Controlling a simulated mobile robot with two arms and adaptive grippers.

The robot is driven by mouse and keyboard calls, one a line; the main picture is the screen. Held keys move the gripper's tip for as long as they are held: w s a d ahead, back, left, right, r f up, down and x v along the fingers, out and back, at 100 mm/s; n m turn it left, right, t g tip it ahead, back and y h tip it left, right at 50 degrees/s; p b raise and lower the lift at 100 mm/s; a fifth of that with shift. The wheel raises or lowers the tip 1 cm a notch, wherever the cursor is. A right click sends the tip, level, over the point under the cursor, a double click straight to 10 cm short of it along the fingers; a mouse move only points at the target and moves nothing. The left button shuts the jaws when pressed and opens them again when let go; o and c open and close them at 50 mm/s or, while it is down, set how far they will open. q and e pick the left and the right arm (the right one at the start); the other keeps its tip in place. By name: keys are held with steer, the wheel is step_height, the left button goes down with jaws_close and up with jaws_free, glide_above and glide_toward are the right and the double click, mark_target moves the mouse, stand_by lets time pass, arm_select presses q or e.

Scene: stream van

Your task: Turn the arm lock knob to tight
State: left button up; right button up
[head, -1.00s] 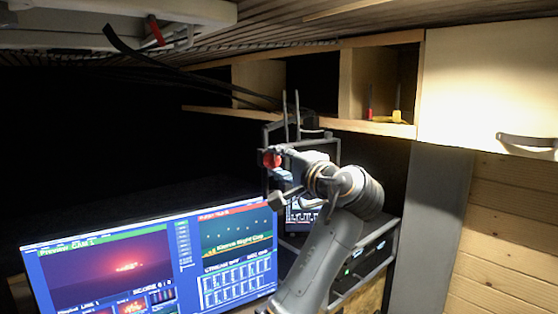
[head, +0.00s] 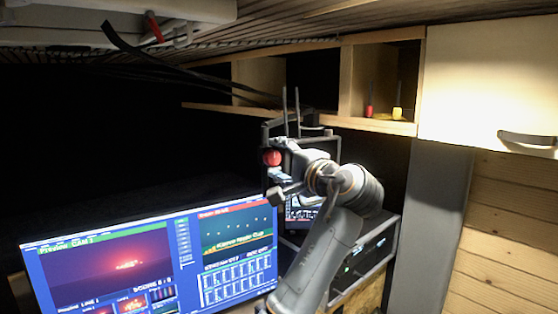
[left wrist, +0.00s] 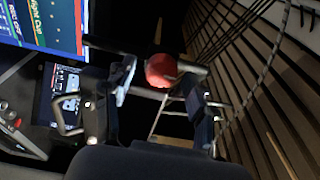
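The arm lock knob is a round red knob (head: 272,157) on a dark metal arm or frame above the monitor's right end. In the left wrist view the red knob (left wrist: 161,70) lies between the two fingers as seen, near their tips. My left gripper (head: 283,162) is just right of the knob in the head view. Its fingers (left wrist: 157,88) are apart, one on each side of the knob, with visible gaps. I cannot tell whether the knob is at their depth or a little beyond. Any tight marking is too small to see. My right gripper is not in view.
A large monitor (head: 150,262) stands below and left. A rack of dark equipment (head: 365,250) is behind my left arm. A wooden shelf (head: 372,126) with red and yellow tools runs above. Black cables (head: 190,72) hang at upper left; a slatted ceiling is close overhead.

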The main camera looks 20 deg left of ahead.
arm_select(q)
steer(key=shift+s+d, duration=0.15)
steer(key=shift+d, duration=0.1)
steer(key=v, duration=1.1)
steer(key=shift+d, duration=0.2)
steer(key=shift+s+f, duration=0.1)
